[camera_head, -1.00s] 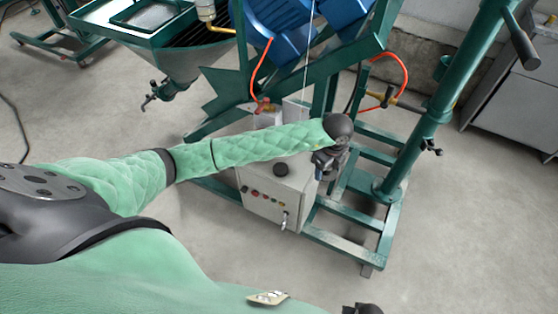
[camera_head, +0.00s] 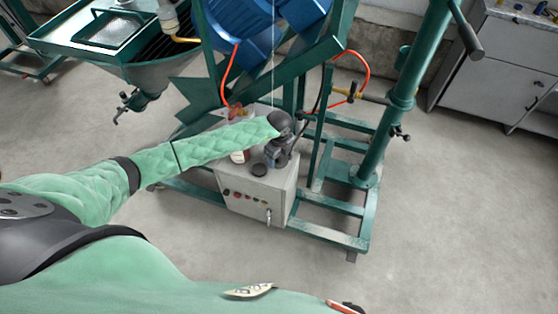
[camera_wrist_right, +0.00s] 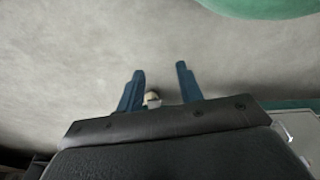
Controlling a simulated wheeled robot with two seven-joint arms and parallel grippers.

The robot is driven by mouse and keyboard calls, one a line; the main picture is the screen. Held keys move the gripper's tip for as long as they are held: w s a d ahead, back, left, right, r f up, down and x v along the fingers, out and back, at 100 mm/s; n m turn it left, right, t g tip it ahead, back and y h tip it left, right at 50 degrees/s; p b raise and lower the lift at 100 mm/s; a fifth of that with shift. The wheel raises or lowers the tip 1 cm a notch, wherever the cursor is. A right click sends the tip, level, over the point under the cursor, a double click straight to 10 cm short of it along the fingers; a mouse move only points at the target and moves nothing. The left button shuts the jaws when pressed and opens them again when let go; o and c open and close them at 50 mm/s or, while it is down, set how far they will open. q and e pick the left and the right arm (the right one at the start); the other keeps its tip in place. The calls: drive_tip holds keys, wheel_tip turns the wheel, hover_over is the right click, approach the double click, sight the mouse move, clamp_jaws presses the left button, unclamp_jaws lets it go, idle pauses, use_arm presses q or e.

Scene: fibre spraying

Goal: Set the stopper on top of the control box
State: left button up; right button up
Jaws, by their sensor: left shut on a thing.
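The control box (camera_head: 246,205) is a light grey box with coloured buttons on its front, low on the green machine frame. A black round disc (camera_head: 259,170) rests on its top; I cannot tell whether it is the stopper or a part of the box. My left gripper (camera_head: 280,158) points down over the right part of the box top, beside the disc. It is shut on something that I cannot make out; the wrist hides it. My right gripper (camera_wrist_right: 160,70) shows two blue fingers apart over bare floor, with a small pale thing (camera_wrist_right: 152,99) near their bases.
A whitish bottle (camera_head: 240,156) with red on it stands behind the disc, partly covered by my left arm. A green post (camera_head: 398,110) and frame rails (camera_head: 335,208) are to the right. Hoses hang above. The floor in front is clear.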

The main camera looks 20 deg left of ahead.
sight(279, 162)
use_arm(q)
wheel_tip(279, 162, down, 3)
drive_tip(key=shift+s+r+p, duration=0.1)
drive_tip(key=shift+r+p, duration=0.1)
drive_tip(key=shift+p, duration=0.5)
drive_tip(key=shift+f, duration=0.55)
use_arm(e)
drive_tip(key=shift+s+d+f, duration=0.25)
drive_tip(key=shift+s+f, duration=0.05)
drive_tip(key=shift+f, duration=0.2)
drive_tip(key=shift+s+d+f, duration=0.3)
drive_tip(key=shift+f, duration=0.25)
drive_tip(key=shift+s+d+f, duration=0.25)
drive_tip(key=shift+s+f, duration=0.05)
drive_tip(key=shift+f, duration=0.2)
use_arm(q)
drive_tip(key=shift+f, duration=0.15)
drive_tip(key=o, duration=0.8)
drive_tip(key=shift+o, duration=0.8)
use_arm(e)
drive_tip(key=shift+r, duration=0.1)
use_arm(q)
drive_tip(key=shift+r, duration=0.2)
use_arm(e)
drive_tip(key=shift+w+r, duration=0.1)
